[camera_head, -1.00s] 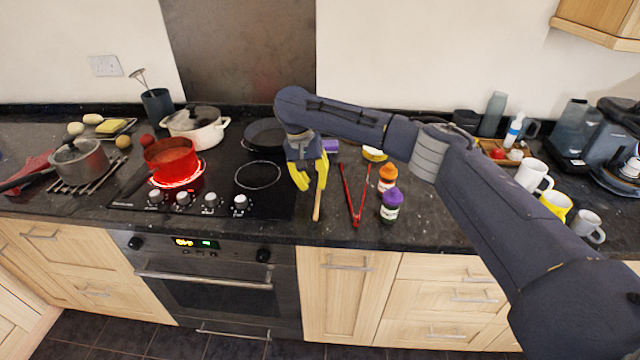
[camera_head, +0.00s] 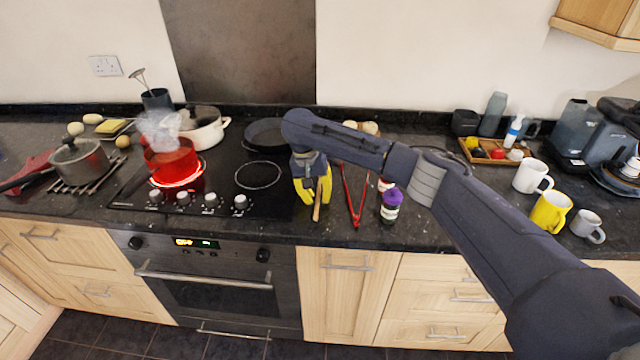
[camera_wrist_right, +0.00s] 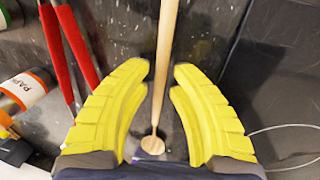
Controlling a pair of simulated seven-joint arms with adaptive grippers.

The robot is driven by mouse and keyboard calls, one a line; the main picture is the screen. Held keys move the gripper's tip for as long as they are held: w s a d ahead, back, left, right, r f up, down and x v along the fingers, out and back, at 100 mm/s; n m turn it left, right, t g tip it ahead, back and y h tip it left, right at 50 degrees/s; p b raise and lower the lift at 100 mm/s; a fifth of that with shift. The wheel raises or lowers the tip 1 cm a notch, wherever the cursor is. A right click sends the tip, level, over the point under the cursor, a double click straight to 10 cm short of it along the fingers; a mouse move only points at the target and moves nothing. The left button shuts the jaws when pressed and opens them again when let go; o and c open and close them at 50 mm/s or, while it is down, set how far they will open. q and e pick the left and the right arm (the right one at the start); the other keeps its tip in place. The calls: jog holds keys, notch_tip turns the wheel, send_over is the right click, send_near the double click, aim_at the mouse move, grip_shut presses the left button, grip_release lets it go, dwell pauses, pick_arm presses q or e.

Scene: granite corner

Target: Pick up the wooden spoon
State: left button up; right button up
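The wooden spoon (camera_head: 317,211) lies on the dark counter to the right of the hob, mostly hidden behind my right gripper in the head view. In the right wrist view its pale handle (camera_wrist_right: 166,45) runs from the top edge down between the fingers, and its round bowl (camera_wrist_right: 152,145) shows near the bottom. My right gripper (camera_head: 312,201) is low over the spoon. Its yellow fingers (camera_wrist_right: 163,70) are open on either side of the handle, with a narrow gap at each side. My left gripper is not in view.
Red tongs (camera_head: 354,196) lie just right of the spoon, and a purple-capped jar (camera_head: 391,205) stands beyond them. The hob (camera_head: 215,190) is to the left, with a steaming red pot (camera_head: 171,162) on a glowing ring. Mugs (camera_head: 550,211) stand at the far right.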

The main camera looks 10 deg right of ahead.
grip_shut()
jog(key=shift+r, duration=0.15)
notch_tip(320, 180, up, 20)
dwell(0.9)
jog(key=c, duration=0.5)
grip_release()
jog(key=o, duration=1.7)
jog(key=shift+o, duration=0.2)
notch_tip(320, 180, up, 12)
jog(key=a, duration=0.2)
jog(key=shift+w+f, duration=0.25)
jog(key=shift+w, duration=0.15)
